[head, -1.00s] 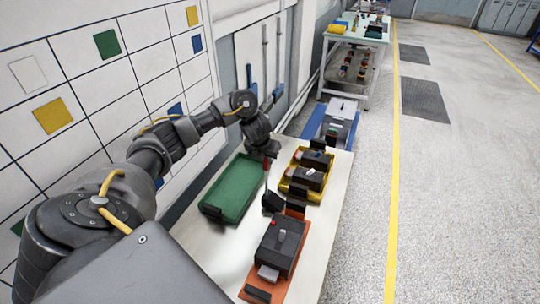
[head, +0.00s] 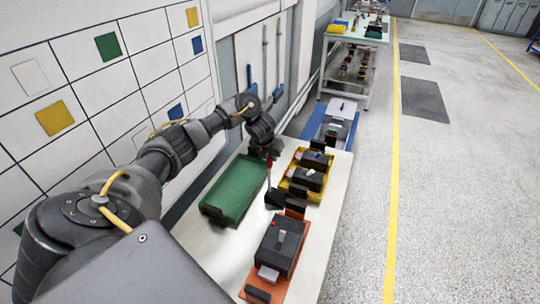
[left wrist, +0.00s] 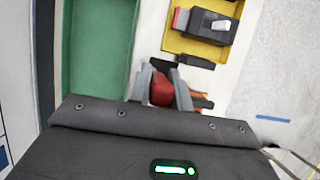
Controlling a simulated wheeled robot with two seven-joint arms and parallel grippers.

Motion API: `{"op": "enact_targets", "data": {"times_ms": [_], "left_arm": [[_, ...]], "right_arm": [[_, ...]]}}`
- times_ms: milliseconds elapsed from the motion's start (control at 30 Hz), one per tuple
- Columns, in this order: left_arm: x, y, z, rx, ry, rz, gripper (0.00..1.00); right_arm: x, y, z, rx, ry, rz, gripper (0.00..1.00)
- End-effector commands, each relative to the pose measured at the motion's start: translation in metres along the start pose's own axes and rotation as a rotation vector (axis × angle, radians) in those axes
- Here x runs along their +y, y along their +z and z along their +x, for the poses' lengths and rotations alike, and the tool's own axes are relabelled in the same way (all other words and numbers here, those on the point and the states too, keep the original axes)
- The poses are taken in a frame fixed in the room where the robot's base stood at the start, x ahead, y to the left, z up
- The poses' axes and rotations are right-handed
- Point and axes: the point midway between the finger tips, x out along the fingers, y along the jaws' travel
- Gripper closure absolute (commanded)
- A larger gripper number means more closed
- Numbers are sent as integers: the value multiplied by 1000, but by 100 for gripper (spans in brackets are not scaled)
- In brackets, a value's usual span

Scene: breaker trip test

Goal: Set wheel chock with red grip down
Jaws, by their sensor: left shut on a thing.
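The wheel chock (head: 275,198) is a small black wedge with an upright red grip (head: 268,172), above the pale table between the green tray and the orange base. My left gripper (head: 268,159) is shut on the red grip from above. In the left wrist view the red grip (left wrist: 162,92) shows between the two grey fingers (left wrist: 166,90). The chock's underside is hidden, so I cannot tell whether it touches the table. My right gripper is not in view.
An empty green tray (head: 208,210) lies left of the chock. A yellow bin (head: 301,196) with black breakers stands behind right. A black breaker unit (head: 281,246) sits on an orange base (head: 254,294) in front. The pale table (head: 208,256) is bare at front left.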

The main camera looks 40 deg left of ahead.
Motion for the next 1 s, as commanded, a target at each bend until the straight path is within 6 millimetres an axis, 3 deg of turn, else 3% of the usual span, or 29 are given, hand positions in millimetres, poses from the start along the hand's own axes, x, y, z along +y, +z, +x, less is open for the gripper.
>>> {"op": "enact_targets", "data": {"times_ms": [33, 67, 200, 567, 733, 800, 1000], "left_arm": [[0, 2, 0, -5, -2, -2, 100], [0, 0, 1, 0, 0, 0, 76], [0, 0, 0, 0, 0, 0, 58], [0, 1, -5, -3, -1, 1, 58], [0, 2, -32, -5, 0, 3, 58], [1, 6, -54, -7, 3, 4, 58], [1, 4, -93, -5, 1, 3, 58]], "right_arm": [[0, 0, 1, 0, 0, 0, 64], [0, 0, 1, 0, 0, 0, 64], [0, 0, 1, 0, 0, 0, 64], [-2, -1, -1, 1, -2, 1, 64], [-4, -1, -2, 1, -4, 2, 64], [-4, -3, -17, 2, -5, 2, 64], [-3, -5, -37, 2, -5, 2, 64]]}}
